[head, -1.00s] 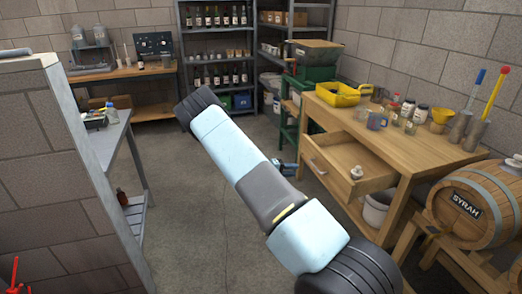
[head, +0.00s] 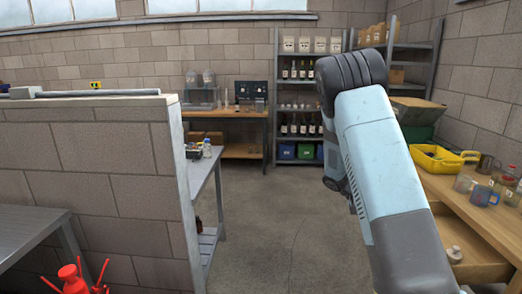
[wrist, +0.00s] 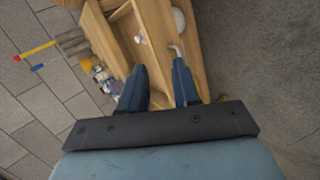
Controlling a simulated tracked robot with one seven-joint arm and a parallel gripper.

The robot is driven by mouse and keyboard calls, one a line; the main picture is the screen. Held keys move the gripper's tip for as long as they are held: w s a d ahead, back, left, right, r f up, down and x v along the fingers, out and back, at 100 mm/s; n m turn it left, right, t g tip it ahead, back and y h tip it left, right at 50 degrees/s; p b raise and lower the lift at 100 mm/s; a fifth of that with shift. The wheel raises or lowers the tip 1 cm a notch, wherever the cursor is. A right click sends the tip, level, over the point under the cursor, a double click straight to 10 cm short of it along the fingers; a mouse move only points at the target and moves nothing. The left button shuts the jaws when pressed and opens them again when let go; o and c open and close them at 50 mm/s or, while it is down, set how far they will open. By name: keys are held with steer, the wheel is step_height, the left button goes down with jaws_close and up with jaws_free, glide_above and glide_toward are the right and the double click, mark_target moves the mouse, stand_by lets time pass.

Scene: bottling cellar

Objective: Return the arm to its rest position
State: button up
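My arm (head: 385,165) rises across the right of the head view, light blue and grey with a dark ribbed joint at its top. My gripper is outside or hidden in the head view. In the wrist view my gripper (wrist: 158,78) shows two dark blue fingers standing apart, with nothing seen between them. Beyond the fingers, the wooden workbench and its open drawer (wrist: 157,30) appear tilted; I cannot tell the distance. A small pale object (wrist: 140,39) lies in the drawer.
The wooden bench (head: 473,208) with a yellow tray (head: 440,160) and glass jars stands right, its drawer open. A block wall (head: 110,170) stands left, with a metal side table (head: 202,170) behind it. The floor (head: 262,215) between is clear. Shelves stand at the back.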

steer(key=s+a+r+t+y, duration=0.25)
steer(key=s+a+r, duration=0.25)
steer(key=s+r, duration=0.4)
steer(key=s+a+r+t+y, duration=0.1)
steer(key=s+a+r+y, duration=0.4)
steer(key=r, duration=0.5)
steer(key=s+a+r+n+t+y, duration=0.1)
steer(key=s+a+r, duration=0.3)
steer(key=s, duration=0.5)
steer(key=s+a+r+n+t+y, duration=0.1)
steer(key=s+a+r+n+t, duration=0.1)
steer(key=s, duration=0.8)
step_height(320, 180, up, 2)
steer(key=shift+s+a+t, duration=0.2)
steer(key=shift+a+t, duration=0.55)
steer(key=shift+a, duration=0.35)
steer(key=shift+d, duration=0.1)
